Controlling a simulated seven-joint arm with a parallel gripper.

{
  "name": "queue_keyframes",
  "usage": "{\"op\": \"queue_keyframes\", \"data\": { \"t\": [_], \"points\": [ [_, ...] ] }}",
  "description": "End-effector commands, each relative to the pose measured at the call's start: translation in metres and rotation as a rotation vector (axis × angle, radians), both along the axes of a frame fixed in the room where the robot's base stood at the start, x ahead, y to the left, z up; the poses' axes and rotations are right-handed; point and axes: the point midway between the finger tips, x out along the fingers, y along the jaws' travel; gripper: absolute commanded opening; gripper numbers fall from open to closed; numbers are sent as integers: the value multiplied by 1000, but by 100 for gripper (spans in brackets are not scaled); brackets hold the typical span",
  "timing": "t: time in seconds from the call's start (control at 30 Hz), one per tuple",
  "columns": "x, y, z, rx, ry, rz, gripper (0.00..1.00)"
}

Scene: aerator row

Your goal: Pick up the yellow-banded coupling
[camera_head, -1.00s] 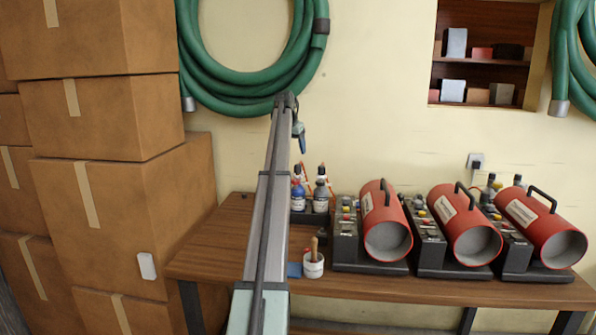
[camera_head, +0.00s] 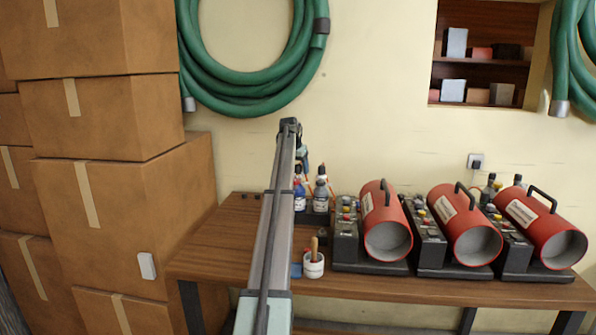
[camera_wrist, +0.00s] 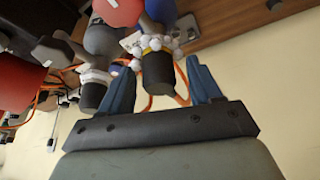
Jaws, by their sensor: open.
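In the wrist view, a yellow band (camera_wrist: 150,42) shows among white beads on a fitting with a dark cylindrical end (camera_wrist: 157,74). I take this as the yellow-banded coupling. It joins a blue bottle-like body behind it, and an orange line loops beside it. My gripper (camera_wrist: 160,65) is open, with one blue finger on each side of the dark end; I cannot tell whether either touches. In the head view my gripper (camera_head: 302,160) is just above the bottles at the back of the bench, partly hidden by my arm. The band cannot be made out there.
A similar fitting with a white band (camera_wrist: 97,77) is close to the left in the wrist view. In the head view, red cylinders (camera_head: 380,215) on black bases stand to the right on the wooden bench (camera_head: 215,255). A white cup (camera_head: 313,266) stands in front. Boxes (camera_head: 110,210) fill the left.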

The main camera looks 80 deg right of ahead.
Motion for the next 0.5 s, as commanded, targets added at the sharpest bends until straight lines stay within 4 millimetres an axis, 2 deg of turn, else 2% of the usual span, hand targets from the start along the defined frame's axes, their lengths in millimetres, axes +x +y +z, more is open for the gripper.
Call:
{"op": "queue_keyframes", "data": {
  "t": [0.17,0.5],
  "points": [
    [0,0,0,-1,0,0,62],
    [0,0,1,-1,0,0,30]
  ]
}}
